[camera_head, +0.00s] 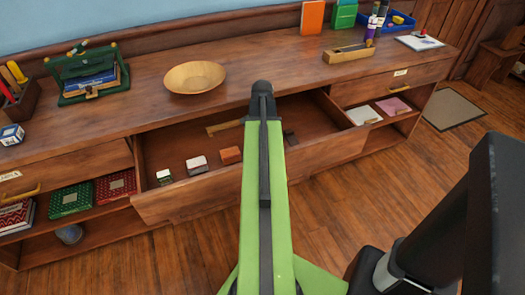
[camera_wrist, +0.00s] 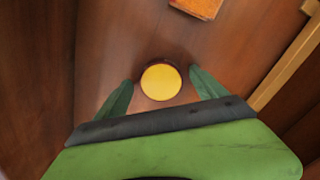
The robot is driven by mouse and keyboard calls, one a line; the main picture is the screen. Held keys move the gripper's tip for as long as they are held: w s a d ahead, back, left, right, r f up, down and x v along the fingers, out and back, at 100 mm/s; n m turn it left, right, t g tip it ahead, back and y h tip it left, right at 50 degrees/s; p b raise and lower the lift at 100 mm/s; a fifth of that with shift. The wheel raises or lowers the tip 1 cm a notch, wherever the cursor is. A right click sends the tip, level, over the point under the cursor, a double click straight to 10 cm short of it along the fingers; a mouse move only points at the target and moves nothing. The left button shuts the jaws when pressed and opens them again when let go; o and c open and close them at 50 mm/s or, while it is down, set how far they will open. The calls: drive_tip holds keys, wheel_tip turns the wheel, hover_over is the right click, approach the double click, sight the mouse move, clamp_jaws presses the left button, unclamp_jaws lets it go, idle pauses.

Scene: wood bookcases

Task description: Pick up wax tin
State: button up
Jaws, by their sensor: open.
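A small round tin with a yellow top and dark rim (camera_wrist: 161,82), which looks like the wax tin, lies on the brown wood drawer floor in the wrist view. My gripper (camera_wrist: 161,76) is open, with one green finger on each side of the tin. Gaps show between the fingers and the tin, and I see no contact. The tin's near side is close to the gripper's dark front edge. In the head view my green arm covers the middle of the open drawer (camera_head: 155,152), and the tin and gripper are hidden there.
An orange block (camera_head: 230,155) lies near the tin; it also shows in the wrist view (camera_wrist: 197,8). A light wooden stick (camera_head: 222,127) lies further back. A wooden bowl (camera_head: 195,77) stands on top.

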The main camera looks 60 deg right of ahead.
drive_tip(key=shift+r, duration=0.1)
drive_tip(key=shift+c, duration=0.4)
drive_tip(key=c, duration=1.5)
wheel_tip(320, 180, up, 5)
drive_tip(key=p, duration=0.5)
drive_tip(key=shift+r, duration=0.15)
drive_tip(key=shift+s+d+r+p, duration=0.95)
drive_tip(key=shift+s+p, duration=0.05)
drive_tip(key=shift+s, duration=0.7)
drive_tip(key=shift+s+d+r+p, duration=0.95)
drive_tip(key=shift+s+p, duration=0.05)
drive_tip(key=shift+s, duration=0.7)
drive_tip(key=shift+s+d+r+p, duration=0.95)
drive_tip(key=shift+s+p, duration=0.05)
drive_tip(key=shift+s, duration=0.7)
